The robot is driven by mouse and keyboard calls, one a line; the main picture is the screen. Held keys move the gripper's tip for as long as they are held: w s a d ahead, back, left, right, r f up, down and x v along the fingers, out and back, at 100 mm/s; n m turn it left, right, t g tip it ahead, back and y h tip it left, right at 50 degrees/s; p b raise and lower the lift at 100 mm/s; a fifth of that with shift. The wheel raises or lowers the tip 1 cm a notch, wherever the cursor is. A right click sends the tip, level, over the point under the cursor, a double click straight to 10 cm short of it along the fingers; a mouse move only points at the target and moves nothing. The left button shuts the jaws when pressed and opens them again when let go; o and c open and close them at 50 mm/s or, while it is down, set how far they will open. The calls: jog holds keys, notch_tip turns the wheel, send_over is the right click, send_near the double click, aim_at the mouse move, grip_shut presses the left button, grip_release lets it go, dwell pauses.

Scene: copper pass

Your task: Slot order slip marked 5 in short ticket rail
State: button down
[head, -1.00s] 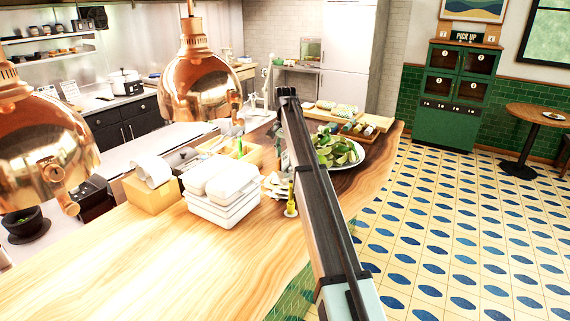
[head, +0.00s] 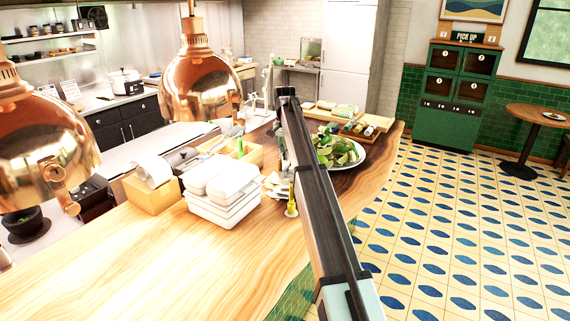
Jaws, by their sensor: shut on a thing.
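My dark arm link (head: 318,190) runs from the bottom right up across the counter and covers part of it. My gripper's fingers cannot be made out. They are hidden behind or beyond the link, as is anything they hold. No order slip with a readable 5 is visible. The short ticket rail cannot be picked out in this view. Small pale pieces (head: 275,186), too small to identify, lie beside the white containers on the wooden counter (head: 150,265).
Two copper heat lamps (head: 200,85) hang over the counter's left side. Stacked white containers (head: 222,188), a yellow upright item (head: 291,200) and a plate of greens (head: 340,152) crowd the middle. The near counter is clear. A green cabinet (head: 455,95) stands across the tiled floor.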

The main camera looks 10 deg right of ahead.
jog(key=shift+s+d, duration=0.25)
jog(key=shift+w+r+p, duration=0.1)
jog(key=shift+r+p, duration=0.25)
jog(key=shift+r, duration=0.1)
jog(key=shift+d+r+p, duration=0.1)
jog(key=shift+r+p, duration=0.25)
jog(key=shift+r, duration=0.55)
jog(key=shift+r+p, duration=1)
jog(key=shift+r, duration=1.2)
jog(key=shift+a, duration=0.2)
